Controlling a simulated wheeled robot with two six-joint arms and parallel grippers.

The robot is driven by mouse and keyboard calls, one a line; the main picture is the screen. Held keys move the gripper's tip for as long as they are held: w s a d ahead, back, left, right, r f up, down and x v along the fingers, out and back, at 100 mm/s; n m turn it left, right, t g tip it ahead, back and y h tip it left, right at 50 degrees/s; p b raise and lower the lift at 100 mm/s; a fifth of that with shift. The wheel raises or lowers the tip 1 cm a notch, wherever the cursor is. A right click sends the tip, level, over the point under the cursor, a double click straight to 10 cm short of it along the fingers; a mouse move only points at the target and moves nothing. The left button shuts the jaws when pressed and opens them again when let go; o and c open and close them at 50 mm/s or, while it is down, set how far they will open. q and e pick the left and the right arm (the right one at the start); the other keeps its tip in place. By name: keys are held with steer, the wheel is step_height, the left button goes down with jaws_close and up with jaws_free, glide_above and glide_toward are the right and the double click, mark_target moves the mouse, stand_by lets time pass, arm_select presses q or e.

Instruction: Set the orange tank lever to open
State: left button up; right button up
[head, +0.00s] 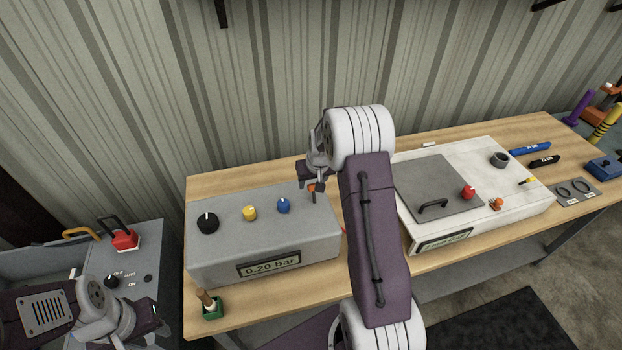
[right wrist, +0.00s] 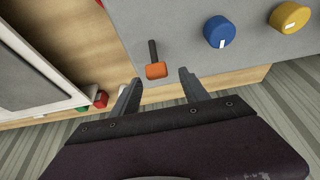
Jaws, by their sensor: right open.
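The orange lever (head: 312,187) is at the right end of the grey panel box (head: 265,232), partly hidden by my right gripper in the head view. In the right wrist view the lever (right wrist: 156,70) shows an orange block and a dark stem. My right gripper (head: 308,178) is open above it. In the right wrist view its two fingers (right wrist: 158,82) stand on either side of the orange block, with gaps showing and nothing held. My left arm's end (head: 140,315) is low at the left; its fingers cannot be made out.
Black (head: 208,222), yellow (head: 250,213) and blue (head: 283,206) knobs sit left of the lever. A white box (head: 475,180) with a grey lid, red knob (head: 468,192) and small orange part (head: 496,204) stands to the right. A green holder (head: 211,309) is at the front left.

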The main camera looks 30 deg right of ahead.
steer(key=shift+w+d+f, duration=0.15)
steer(key=shift+f, duration=0.3)
steer(key=shift+d+f, duration=0.1)
steer(key=shift+f, duration=0.05)
steer(key=shift+s, duration=0.35)
steer(key=shift+w, duration=0.15)
jaws_close()
stand_by(0.6)
